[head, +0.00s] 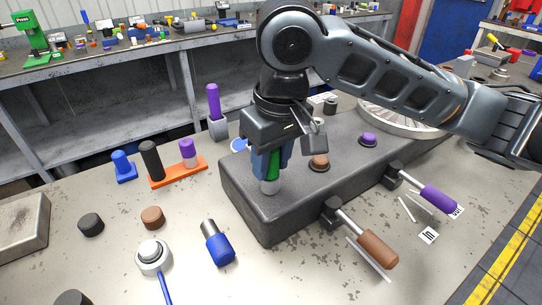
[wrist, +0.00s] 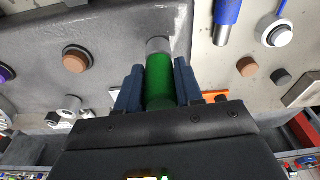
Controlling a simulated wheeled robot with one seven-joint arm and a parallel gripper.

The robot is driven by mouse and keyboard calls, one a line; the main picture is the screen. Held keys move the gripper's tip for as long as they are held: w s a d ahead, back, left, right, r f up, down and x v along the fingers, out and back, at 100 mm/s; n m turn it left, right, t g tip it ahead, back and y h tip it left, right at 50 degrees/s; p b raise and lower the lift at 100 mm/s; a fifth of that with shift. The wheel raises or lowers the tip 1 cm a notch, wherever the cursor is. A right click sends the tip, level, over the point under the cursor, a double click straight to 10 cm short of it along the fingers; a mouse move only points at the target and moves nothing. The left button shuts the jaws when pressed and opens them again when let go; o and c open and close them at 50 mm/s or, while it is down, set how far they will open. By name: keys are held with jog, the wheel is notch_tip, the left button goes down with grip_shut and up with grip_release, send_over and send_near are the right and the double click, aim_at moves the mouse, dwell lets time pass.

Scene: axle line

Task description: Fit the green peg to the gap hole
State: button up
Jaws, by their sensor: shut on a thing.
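My gripper (head: 270,165) is shut on the green peg (head: 273,165) above the near-left part of the dark grey block (head: 240,203). The peg is roughly upright, and its grey lower end (head: 268,187) meets or is just over the block's top. In the wrist view the green peg (wrist: 159,80) sits between the two blue fingers, its grey end (wrist: 158,46) pointing at the block (wrist: 110,25). I see no gap hole; whether the end is in a hole I cannot tell. A brown plug (head: 320,160) and a purple plug (head: 368,138) sit in the block's top.
A brown-handled lever (head: 375,248) and a purple-handled lever (head: 437,198) stick out from the block's front. An orange rack (head: 178,174) holds a black peg (head: 151,160) and a purple peg (head: 187,150). A blue-handled tool (head: 217,245) and a white round part (head: 153,257) lie nearby.

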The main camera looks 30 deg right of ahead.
jog(key=shift+f, duration=0.3)
jog(key=o, duration=1.1)
jog(key=shift+o, duration=0.2)
jog(key=shift+s+r, duration=0.2)
jog(key=shift+r, duration=1.1)
jog(key=shift+s+r, duration=0.2)
jog(key=shift+r, duration=1.1)
jog(key=shift+s+r, duration=0.2)
jog(key=shift+r, duration=1.1)
